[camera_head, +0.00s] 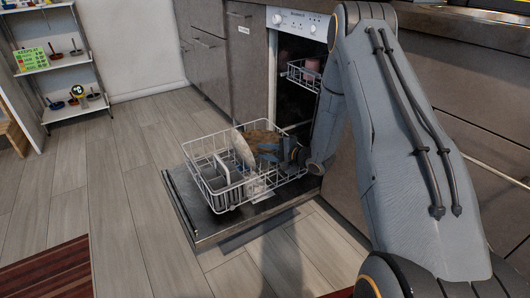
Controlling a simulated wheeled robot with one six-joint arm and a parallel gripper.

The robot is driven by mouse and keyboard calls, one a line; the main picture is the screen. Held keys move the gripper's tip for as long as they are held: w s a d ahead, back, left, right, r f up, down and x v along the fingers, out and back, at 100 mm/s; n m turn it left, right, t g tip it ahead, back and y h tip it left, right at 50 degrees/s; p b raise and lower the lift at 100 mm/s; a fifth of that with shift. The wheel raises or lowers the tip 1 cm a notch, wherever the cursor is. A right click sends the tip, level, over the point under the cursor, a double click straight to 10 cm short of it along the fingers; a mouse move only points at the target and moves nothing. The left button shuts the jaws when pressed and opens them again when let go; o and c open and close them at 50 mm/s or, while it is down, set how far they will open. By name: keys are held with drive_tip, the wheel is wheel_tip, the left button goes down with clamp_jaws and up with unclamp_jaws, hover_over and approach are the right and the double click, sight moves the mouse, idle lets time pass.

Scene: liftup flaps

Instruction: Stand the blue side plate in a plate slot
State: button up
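The lower dishwasher rack (222,201) is a white wire basket, pulled out over the open door. A pale plate (242,148) stands tilted in it. A brown, round-looking item lies behind and right of it (264,138). A small bluish patch shows just below the brown item (267,153); it may be the blue side plate, but it is too small to be sure. My gripper (291,154) is at the right side of the rack, small and partly hidden by my arm. Its fingers cannot be made out, nor whether it holds anything.
The open dishwasher door (180,201) lies low over the wood floor. The upper rack (297,74) is inside the dishwasher and holds a pinkish item. Cabinets (205,55) line the back. A white shelf (70,60) stands far left. The floor left of the door is clear.

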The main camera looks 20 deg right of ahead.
drive_tip(key=r+p+v, duration=0.1)
drive_tip(key=p+v, duration=0.3)
drive_tip(key=v, duration=0.8)
drive_tip(key=w+a+r+n+g+h, duration=0.2)
drive_tip(key=a+r+n+h, duration=0.2)
drive_tip(key=a+r+n, duration=0.45)
drive_tip(key=s+a+r+n+g+h, duration=0.2)
drive_tip(key=s+a+r, duration=0.4)
drive_tip(key=a, duration=0.4)
drive_tip(key=s+a+r+n+g, duration=0.2)
drive_tip(key=s+a+n, duration=0.1)
drive_tip(key=s, duration=0.9)
drive_tip(key=s+a+r+n+g, duration=0.2)
drive_tip(key=s+a+n+g, duration=0.1)
drive_tip(key=s, duration=0.9)
drive_tip(key=s+a+r+n+g, duration=0.2)
drive_tip(key=s+a+n, duration=0.2)
drive_tip(key=s, duration=0.8)
drive_tip(key=shift+a+r+g, duration=0.4)
